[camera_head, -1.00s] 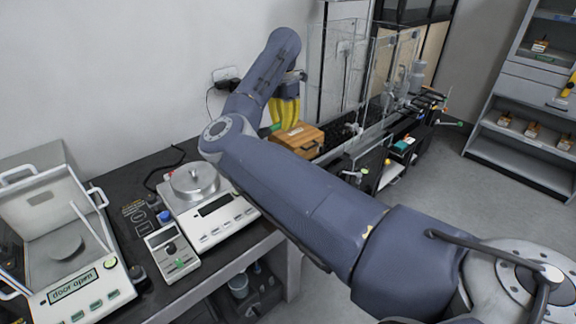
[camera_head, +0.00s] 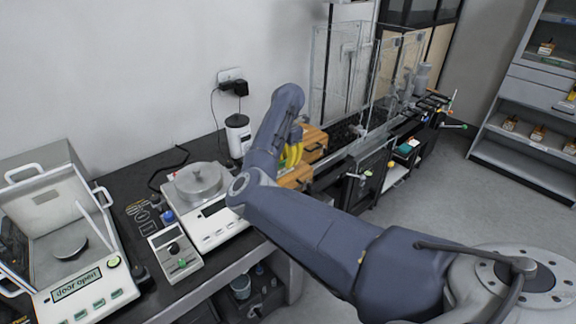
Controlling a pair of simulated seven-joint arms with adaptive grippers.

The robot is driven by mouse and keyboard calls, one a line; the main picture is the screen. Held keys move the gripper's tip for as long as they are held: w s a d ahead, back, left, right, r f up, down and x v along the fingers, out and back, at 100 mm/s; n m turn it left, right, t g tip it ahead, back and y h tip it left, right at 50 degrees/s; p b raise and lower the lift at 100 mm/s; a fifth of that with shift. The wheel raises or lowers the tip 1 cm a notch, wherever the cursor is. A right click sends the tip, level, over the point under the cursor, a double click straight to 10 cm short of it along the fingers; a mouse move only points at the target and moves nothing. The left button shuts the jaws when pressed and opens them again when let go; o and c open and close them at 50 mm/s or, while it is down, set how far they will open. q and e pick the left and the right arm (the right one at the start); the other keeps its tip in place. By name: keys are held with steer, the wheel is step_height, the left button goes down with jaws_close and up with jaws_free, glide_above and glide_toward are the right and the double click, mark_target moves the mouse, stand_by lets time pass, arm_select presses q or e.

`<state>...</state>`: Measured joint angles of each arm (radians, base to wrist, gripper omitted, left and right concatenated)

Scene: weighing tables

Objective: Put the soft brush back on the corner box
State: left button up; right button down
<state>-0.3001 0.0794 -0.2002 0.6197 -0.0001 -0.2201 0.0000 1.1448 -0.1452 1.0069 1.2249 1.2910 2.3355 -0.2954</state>
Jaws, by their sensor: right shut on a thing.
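My right arm comes in from the right and reaches over the dark bench. Its gripper (camera_head: 291,157), with yellow fingers, is low beside the wooden box at the wall end of the bench. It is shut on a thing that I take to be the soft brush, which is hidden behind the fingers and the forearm. Orange-brown wood of the box shows behind the gripper (camera_head: 314,141) and in front of it (camera_head: 297,177). I cannot tell whether this is one box or two. My left gripper is not in view.
A balance with a round metal pan (camera_head: 199,181) stands left of my forearm. A small keypad unit (camera_head: 175,250) is in front of it. An open-lidded balance (camera_head: 80,285) is at far left. A white-and-black cylinder (camera_head: 238,136) stands by the wall. Clear panels (camera_head: 338,75) rise behind the box.

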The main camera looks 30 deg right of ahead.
steer(key=shift+f, duration=1)
steer(key=shift+f, duration=0.15)
steer(key=c, duration=1.4)
jaws_free()
steer(key=shift+o, duration=0.2)
step_height(320, 180, up, 12)
steer(key=shift+r, duration=0.15)
